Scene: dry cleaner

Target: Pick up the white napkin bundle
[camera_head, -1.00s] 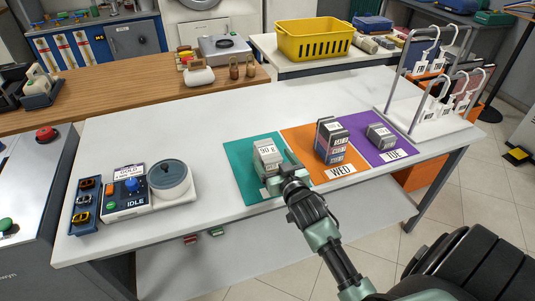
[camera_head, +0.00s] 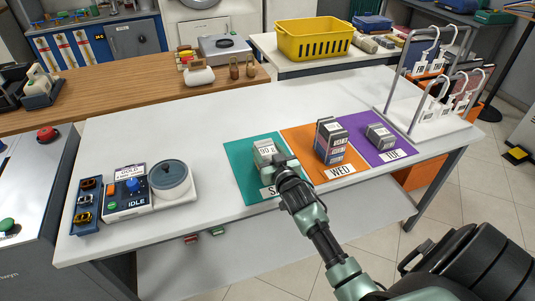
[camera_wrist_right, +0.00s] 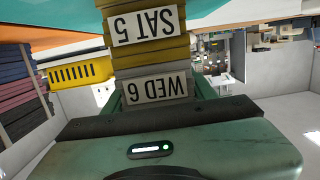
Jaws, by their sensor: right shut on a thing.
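The white napkin bundle (camera_wrist_right: 165,72), labelled "WED 6", shows in the wrist view between the fingers of my right gripper (camera_wrist_right: 160,88). A yellow bundle (camera_wrist_right: 146,57) labelled "SAT 5" adjoins it on the side toward the teal mat. In the head view the stack of bundles (camera_head: 265,151) stands on the teal mat (camera_head: 238,162). My right gripper (camera_head: 280,161) is at its near right side, shut on the white bundle and hiding part of the stack. My left gripper is not in view.
More stacked bundles stand on the orange mat (camera_head: 300,150) and the purple mat (camera_head: 367,158) to the right. A control box (camera_head: 128,190) and a round device (camera_head: 170,178) are at the table's left. A hanger rack (camera_head: 435,120) stands at the right end. The table behind the mats is clear.

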